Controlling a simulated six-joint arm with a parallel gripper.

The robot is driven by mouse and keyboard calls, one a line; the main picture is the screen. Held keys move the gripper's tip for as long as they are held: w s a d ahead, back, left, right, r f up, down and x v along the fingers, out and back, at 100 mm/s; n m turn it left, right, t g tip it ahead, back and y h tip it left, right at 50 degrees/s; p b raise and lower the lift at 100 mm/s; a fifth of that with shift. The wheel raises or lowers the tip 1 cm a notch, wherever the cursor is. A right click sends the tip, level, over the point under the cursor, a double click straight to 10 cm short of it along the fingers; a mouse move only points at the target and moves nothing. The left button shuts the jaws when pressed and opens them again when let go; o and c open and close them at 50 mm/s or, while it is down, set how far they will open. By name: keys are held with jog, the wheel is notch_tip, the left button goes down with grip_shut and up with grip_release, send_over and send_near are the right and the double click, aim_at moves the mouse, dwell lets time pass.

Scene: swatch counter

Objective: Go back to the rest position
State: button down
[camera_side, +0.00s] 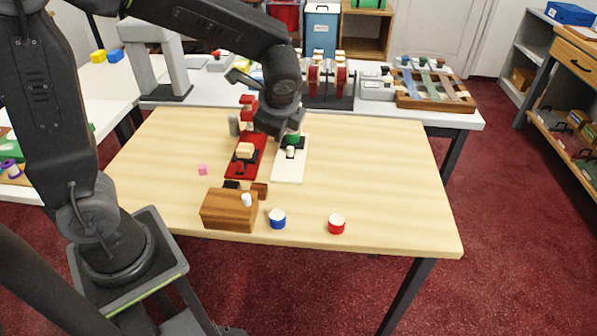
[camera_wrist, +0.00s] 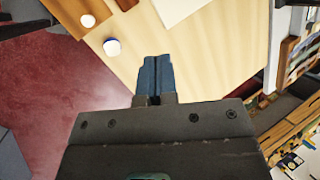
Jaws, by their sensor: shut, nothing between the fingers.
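My gripper (camera_wrist: 156,60) shows in the wrist view with its two blue-grey fingers together and nothing between them. Bare table top lies beyond the fingertips. In the side view my arm reaches over the far middle of the wooden table (camera_side: 375,180), and its wrist hangs above the far ends of a red strip (camera_side: 238,172) and a white strip (camera_side: 291,172). I cannot make out the fingertips there.
The table's right side is clear. Another table with racks stands behind.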

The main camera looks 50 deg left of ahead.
jog(key=s+d+r+n+t+h, duration=0.1)
jog(key=s+r+n+h, duration=0.1)
jog(key=s+n, duration=0.4)
jog(key=s+d+r+n+t+h, duration=0.2)
jog(key=s+r+n, duration=0.3)
jog(key=s, duration=0.4)
jog(key=shift+d+n+h, duration=0.2)
jog(key=shift+n+h, duration=0.3)
jog(key=shift+n, duration=0.1)
